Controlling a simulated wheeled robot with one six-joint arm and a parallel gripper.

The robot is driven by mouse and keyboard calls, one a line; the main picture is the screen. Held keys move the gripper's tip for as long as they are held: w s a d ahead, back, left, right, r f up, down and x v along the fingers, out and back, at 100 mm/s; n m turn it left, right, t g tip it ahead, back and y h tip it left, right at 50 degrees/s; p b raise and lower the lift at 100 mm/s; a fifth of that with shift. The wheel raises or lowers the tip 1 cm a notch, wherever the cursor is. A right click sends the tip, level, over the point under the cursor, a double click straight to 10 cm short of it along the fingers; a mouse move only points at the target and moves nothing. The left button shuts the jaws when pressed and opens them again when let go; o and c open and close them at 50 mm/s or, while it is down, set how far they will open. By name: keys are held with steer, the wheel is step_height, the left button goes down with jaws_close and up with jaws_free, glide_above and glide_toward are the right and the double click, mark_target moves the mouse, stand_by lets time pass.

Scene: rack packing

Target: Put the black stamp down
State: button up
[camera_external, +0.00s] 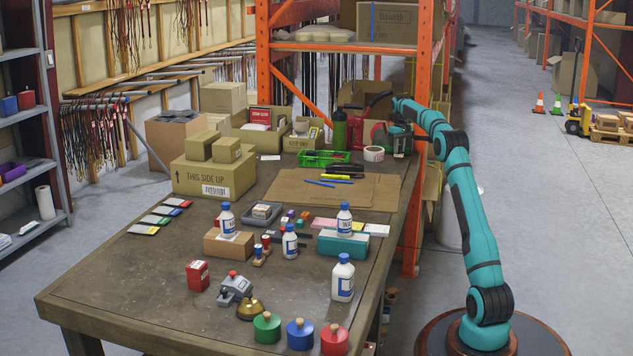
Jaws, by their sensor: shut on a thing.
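My gripper (397,129) is at the far right end of the table, at the end of the teal arm, beside a red and black thing. It is small here, and its fingers are hard to make out. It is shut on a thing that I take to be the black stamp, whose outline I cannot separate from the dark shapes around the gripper. I cannot tell whether the stamp touches anything below. A small wooden stand with red and blue-topped pieces (261,254) is near the middle of the wooden table (150,285).
White bottles (343,278) with blue caps stand around the middle. A teal box (342,244), a brown box (228,244) and a brass bell (250,309) are nearby. Cardboard boxes (214,178) stand at back left. An orange rack (419,215) post rises by the right edge. The front left is bare.

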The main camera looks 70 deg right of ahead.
mark_target(399, 154)
steer(key=shift+f, duration=1.8)
steer(key=o, duration=1)
steer(key=shift+f, duration=0.1)
step_height(399, 154, up, 12)
steer(key=shift+r, duration=0.1)
